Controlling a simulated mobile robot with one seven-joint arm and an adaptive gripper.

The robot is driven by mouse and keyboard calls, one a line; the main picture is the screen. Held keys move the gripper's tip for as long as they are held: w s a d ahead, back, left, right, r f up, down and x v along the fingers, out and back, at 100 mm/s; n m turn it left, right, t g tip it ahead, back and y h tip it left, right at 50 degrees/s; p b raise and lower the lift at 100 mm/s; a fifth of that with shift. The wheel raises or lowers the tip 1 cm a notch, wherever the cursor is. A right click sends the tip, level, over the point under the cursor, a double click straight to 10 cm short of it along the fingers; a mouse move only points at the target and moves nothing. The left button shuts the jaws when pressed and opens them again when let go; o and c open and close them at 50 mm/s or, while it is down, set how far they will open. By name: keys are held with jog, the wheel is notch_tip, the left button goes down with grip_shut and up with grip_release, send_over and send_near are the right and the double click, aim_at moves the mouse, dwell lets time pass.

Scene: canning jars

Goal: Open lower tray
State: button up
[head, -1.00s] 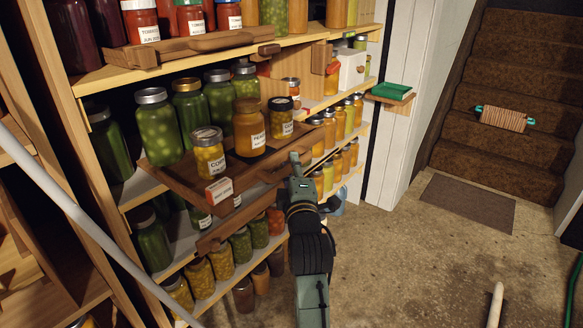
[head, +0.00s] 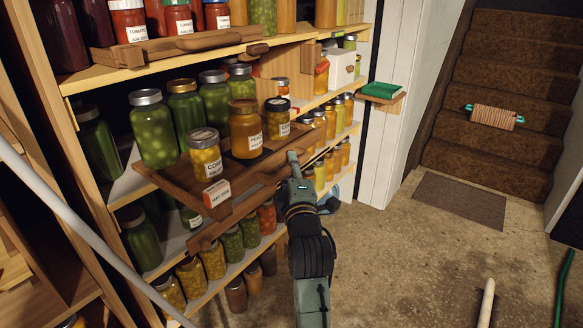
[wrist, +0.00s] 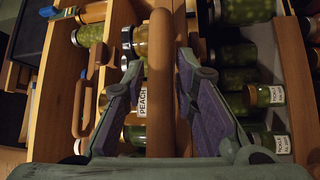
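The lower tray (head: 175,178) is a brown wooden tray on the middle shelf, sticking out past the shelf edge. It carries a corn jar (head: 205,158), a peach jar (head: 246,132), another labelled jar and a small white-and-orange box (head: 216,193). A wooden handle bar (head: 225,222) runs along its front. My gripper (head: 293,158) is at the right end of this bar. In the wrist view, my gripper (wrist: 160,95) has its fingers apart, with a wooden bar (wrist: 160,60) between them. A gap shows on the left side; contact on the right cannot be told.
The upper tray (head: 170,48) holds red tomato jars above. Several jars stand on the bottom shelf, close under the lower tray. A green-topped ledge (head: 381,91) is on the white wall.

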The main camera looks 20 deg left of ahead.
jog(key=v, duration=0.7)
jog(key=shift+s, duration=0.25)
jog(key=shift+d, duration=0.2)
